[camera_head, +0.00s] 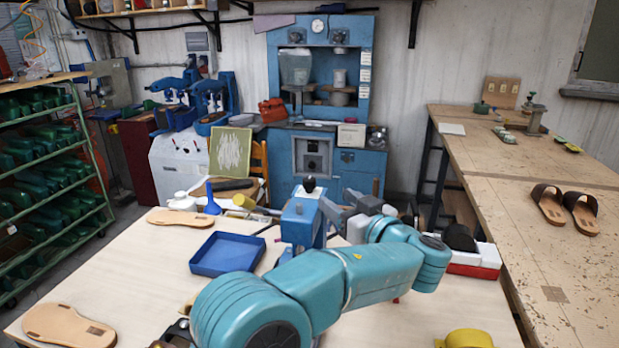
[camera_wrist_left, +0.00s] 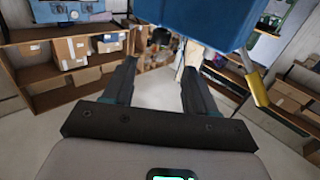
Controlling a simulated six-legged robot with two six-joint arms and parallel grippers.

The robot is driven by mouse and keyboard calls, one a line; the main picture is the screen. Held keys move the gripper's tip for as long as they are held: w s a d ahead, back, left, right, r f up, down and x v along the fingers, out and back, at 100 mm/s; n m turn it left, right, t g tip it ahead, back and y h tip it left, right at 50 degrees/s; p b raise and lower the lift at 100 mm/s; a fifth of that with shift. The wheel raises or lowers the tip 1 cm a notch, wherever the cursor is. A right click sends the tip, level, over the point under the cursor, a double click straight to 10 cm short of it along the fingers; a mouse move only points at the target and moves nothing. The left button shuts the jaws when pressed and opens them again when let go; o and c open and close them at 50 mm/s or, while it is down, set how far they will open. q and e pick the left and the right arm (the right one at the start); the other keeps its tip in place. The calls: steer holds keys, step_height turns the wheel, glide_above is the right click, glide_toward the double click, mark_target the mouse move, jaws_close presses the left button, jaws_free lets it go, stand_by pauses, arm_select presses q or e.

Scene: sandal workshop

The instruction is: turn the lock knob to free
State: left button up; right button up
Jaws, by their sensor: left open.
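A blue bench press (camera_head: 300,222) stands on the light worktable, with a black ball knob (camera_head: 309,184) on top and a yellow-ended lever (camera_head: 243,201) to its left. I cannot tell for sure which part is the lock knob. My left gripper (camera_head: 335,212) is at the right side of the press, partly hidden by my teal arm. In the left wrist view its two dark fingers (camera_wrist_left: 158,80) are spread apart with nothing held between them. The blue press body (camera_wrist_left: 205,18) fills the top there, and the yellow grip (camera_wrist_left: 257,88) hangs at right. My right gripper is not seen.
A blue tray (camera_head: 228,254) lies left of the press. Tan sole pieces (camera_head: 70,328) lie on the worktable. A red and white box (camera_head: 475,262) stands at the table's right. Sandals (camera_head: 565,208) rest on the right bench. A yellow object (camera_head: 466,339) is at the bottom edge.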

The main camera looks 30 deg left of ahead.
mark_target(310, 180)
arm_select(q)
steer(key=p+x, duration=0.4)
steer(key=x, duration=0.7)
steer(key=shift+a+r, duration=0.2)
steer(key=shift+a, duration=0.15)
steer(key=shift+w+a+f, duration=0.15)
steer(key=shift+w+a, duration=0.05)
steer(key=shift+w, duration=0.05)
steer(key=c, duration=0.9)
